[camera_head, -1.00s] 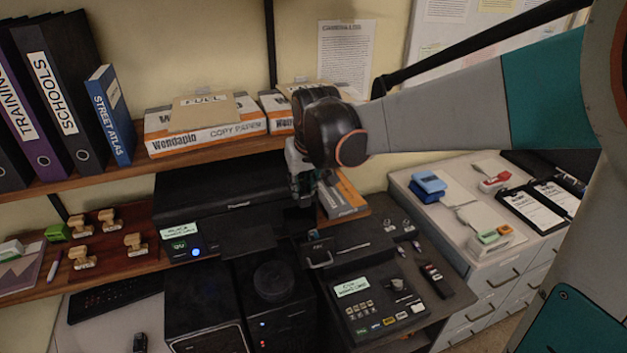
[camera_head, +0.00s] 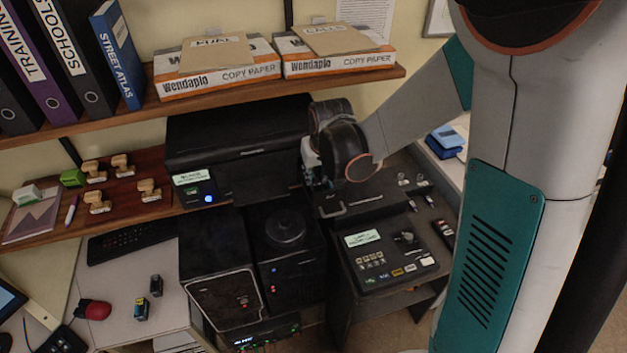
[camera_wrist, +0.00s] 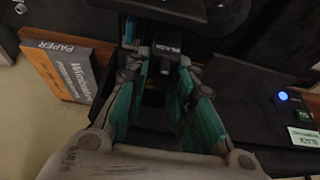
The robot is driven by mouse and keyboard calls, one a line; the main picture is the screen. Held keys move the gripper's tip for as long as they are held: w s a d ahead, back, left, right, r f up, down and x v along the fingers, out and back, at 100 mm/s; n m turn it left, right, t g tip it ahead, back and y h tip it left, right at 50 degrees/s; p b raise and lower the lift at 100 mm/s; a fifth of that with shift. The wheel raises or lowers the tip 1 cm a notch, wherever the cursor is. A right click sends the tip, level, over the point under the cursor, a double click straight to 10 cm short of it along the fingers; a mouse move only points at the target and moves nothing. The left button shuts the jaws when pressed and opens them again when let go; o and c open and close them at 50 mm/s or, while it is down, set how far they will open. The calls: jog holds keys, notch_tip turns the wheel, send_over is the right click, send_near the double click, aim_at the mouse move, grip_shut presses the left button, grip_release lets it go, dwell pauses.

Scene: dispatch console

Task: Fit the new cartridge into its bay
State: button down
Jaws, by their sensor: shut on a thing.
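My gripper (camera_head: 320,182) points down at the right end of the black printer (camera_head: 235,135), below the shelf. In the wrist view my gripper (camera_wrist: 164,78) has its teal fingers closed on a dark block (camera_wrist: 166,50) with a small pale label, seemingly the cartridge. Its lower part is lost in shadow. The printer has a lit blue button, which also shows in the wrist view (camera_wrist: 283,96), beside a green label. I cannot make out the bay opening, or whether the cartridge touches it.
A paper box (camera_wrist: 68,70) lies close beside my gripper in the wrist view. The shelf (camera_head: 200,103) with binders and paper boxes runs above. A black control panel (camera_head: 385,255) stands at right. Two small dark items (camera_head: 156,285) and a red mouse (camera_head: 93,309) lie on the desk.

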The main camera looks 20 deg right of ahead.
aim_at(315, 185)
jog(key=shift+f+b, duration=0.3)
jog(key=shift+f, duration=1.7)
jog(key=shift+s, duration=0.1)
jog(key=shift+f+b, duration=0.35)
jog(key=shift+b, duration=0.1)
jog(key=shift+f, duration=0.25)
jog(key=c, duration=1.4)
grip_release()
jog(key=shift+o, duration=0.2)
jog(key=shift+r, duration=0.1)
